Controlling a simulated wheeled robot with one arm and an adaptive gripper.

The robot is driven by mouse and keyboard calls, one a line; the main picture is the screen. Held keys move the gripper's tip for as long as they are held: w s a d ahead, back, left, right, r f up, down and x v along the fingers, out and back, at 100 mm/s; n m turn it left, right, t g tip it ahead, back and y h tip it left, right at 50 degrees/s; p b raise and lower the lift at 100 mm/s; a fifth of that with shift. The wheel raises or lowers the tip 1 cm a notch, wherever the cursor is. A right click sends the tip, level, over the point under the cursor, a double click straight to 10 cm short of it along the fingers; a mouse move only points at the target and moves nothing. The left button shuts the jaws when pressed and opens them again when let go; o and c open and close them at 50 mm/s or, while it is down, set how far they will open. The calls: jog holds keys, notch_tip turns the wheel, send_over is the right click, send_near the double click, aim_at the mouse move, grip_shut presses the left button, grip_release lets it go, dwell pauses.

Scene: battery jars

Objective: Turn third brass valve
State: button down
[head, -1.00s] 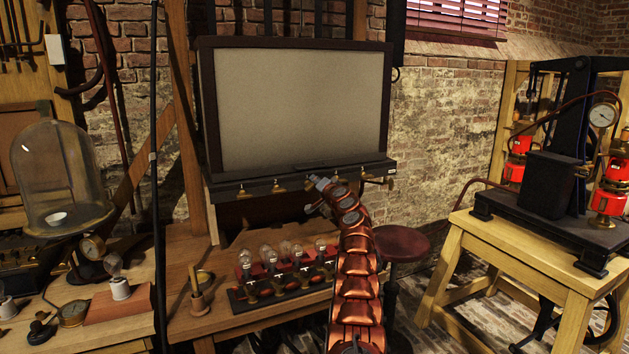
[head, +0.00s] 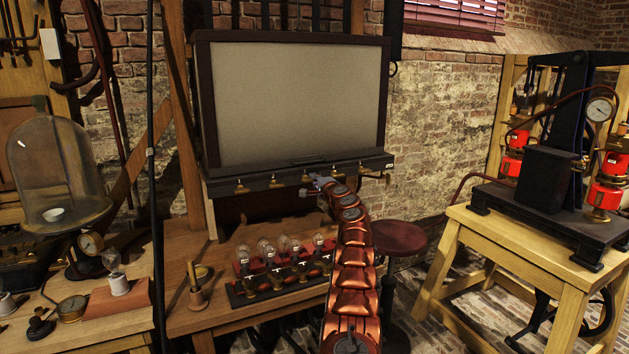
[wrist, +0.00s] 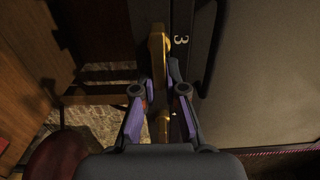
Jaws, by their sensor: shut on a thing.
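A dark ledge (head: 290,179) runs under a large pale panel (head: 290,105) in the head view, with several small brass valves along its front, such as one at the left (head: 241,187). My gripper (head: 320,183) is at the ledge, right of the middle. In the wrist view, a long brass valve (wrist: 158,50) stands upright in the picture beside a dark strip marked "3" (wrist: 181,39). My gripper (wrist: 160,88) has its two purple-sided fingers on either side of the brass piece and is shut on it. The exact contact is partly hidden by the fingers.
A bench (head: 195,318) below carries a row of glass bulbs (head: 292,246). A dark red stool (head: 398,238) stands right of my arm. A wooden table (head: 520,250) with a gauge apparatus is at the right. A glass bell jar (head: 56,165) stands at the left.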

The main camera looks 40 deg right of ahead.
dwell(0.4)
jog(key=c, duration=1.2)
grip_release()
jog(key=shift+s+a, duration=0.1)
jog(key=shift+s, duration=0.1)
jog(key=shift+v, duration=3.5)
